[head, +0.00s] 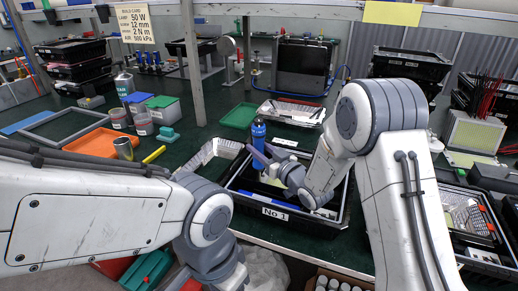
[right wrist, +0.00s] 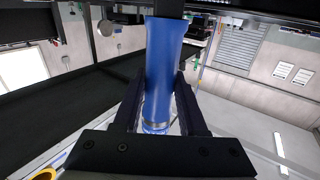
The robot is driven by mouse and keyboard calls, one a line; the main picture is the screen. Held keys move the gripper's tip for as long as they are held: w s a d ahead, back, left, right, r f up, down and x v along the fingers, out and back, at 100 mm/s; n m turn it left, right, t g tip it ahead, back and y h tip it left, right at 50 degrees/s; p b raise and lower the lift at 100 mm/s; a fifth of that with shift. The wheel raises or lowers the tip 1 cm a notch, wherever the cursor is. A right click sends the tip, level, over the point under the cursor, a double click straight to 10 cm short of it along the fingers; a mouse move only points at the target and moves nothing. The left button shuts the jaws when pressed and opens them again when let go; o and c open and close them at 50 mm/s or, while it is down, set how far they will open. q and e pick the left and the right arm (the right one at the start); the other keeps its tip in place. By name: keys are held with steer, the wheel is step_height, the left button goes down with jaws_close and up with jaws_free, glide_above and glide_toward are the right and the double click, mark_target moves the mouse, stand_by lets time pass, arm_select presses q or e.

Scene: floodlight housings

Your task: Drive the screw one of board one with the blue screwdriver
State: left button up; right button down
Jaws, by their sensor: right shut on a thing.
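The blue screwdriver (head: 258,133) stands roughly upright in the head view, above the back left of the black tray labelled No 1 (head: 275,213). My right gripper (head: 264,156) is shut on it. In the right wrist view the blue handle (right wrist: 165,65) sits between the two dark fingers. The screwdriver's tip is hidden. I cannot make out screw one, and I cannot tell for sure which part is board one; the inside of the tray is largely covered by my right wrist. My left arm comes in from the left, but its gripper fingers do not show.
A pale slotted panel (head: 212,153) leans at the tray's left side. A yellow stick (head: 154,154), an orange tray (head: 98,143) and a green tray (head: 240,116) lie on the dark bench. A frame post (head: 193,65) stands behind. Right of my right arm is another black tray (head: 485,258).

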steer(key=shift+s+f+b, duration=0.1)
steer(key=shift+f+b, duration=0.25)
steer(key=shift+f, duration=0.2)
stand_by(1.6)
steer(key=shift+r, duration=0.2)
